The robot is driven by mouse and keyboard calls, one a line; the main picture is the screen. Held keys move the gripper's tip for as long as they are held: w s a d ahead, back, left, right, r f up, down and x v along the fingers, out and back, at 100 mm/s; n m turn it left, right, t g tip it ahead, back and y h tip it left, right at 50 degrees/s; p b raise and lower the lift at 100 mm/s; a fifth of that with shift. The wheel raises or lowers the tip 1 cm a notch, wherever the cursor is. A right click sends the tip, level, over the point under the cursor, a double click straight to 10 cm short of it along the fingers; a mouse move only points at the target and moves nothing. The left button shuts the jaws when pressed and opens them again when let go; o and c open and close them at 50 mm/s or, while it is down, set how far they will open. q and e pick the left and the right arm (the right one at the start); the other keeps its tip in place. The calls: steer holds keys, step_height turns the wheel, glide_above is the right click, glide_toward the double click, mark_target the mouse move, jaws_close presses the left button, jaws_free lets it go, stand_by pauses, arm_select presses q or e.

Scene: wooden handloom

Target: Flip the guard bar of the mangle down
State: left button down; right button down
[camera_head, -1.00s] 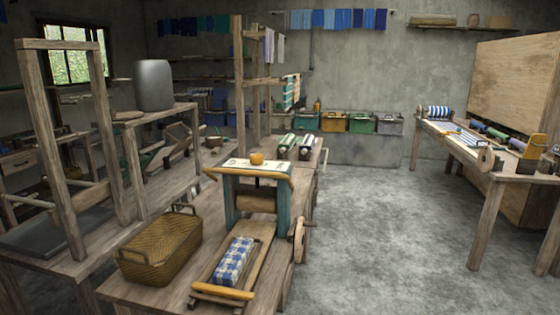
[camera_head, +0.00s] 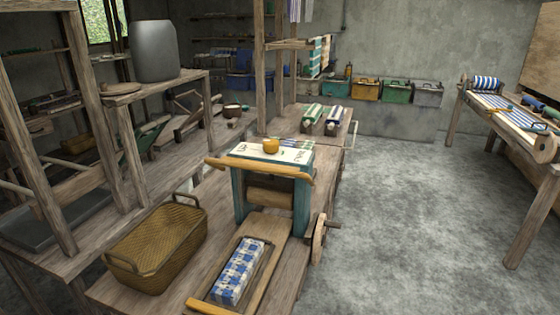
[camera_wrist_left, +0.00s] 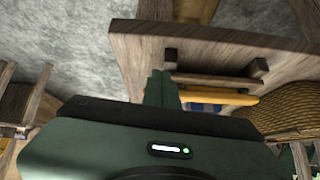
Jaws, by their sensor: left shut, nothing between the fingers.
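The mangle (camera_head: 240,193) stands on the near wooden table, with blue-green side posts and a wooden roller (camera_head: 270,195) between them. A light wooden bar, seemingly the guard bar (camera_head: 262,170), lies across the front of its top, in the raised position. A blue-and-white checked folded cloth (camera_head: 238,271) lies in the wooden tray in front of the roller. In the left wrist view, my left gripper (camera_wrist_left: 162,88) is shut and empty, apart from the table edge beyond it. No gripper shows in the head view. My right gripper is out of view.
A wicker basket (camera_head: 155,245) sits left of the mangle. A small orange pot (camera_head: 271,146) stands on the mangle's top board. A wooden hand wheel (camera_head: 319,238) sticks out on the right. The floor (camera_head: 410,220) right of the table is clear.

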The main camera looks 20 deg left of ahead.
arm_select(q)
steer(key=w+a+r+t, duration=0.1)
steer(key=w+r+t, duration=0.4)
steer(key=w+r, duration=0.6)
steer(key=w+a+r+n+t, duration=0.1)
steer(key=w+r+t, duration=0.4)
steer(key=w+r, duration=0.7)
step_height(320, 180, up, 8)
steer(key=shift+w+t, duration=0.25)
steer(key=shift+t, duration=0.05)
steer(key=shift+w, duration=0.1)
steer(key=p, duration=0.2)
glide_above(271, 170)
steer(key=shift+r, duration=0.35)
steer(key=f, duration=0.2)
steer(key=s+f+p, duration=0.1)
steer(key=f, duration=0.1)
steer(key=shift+s, duration=0.1)
steer(key=shift+f, duration=0.1)
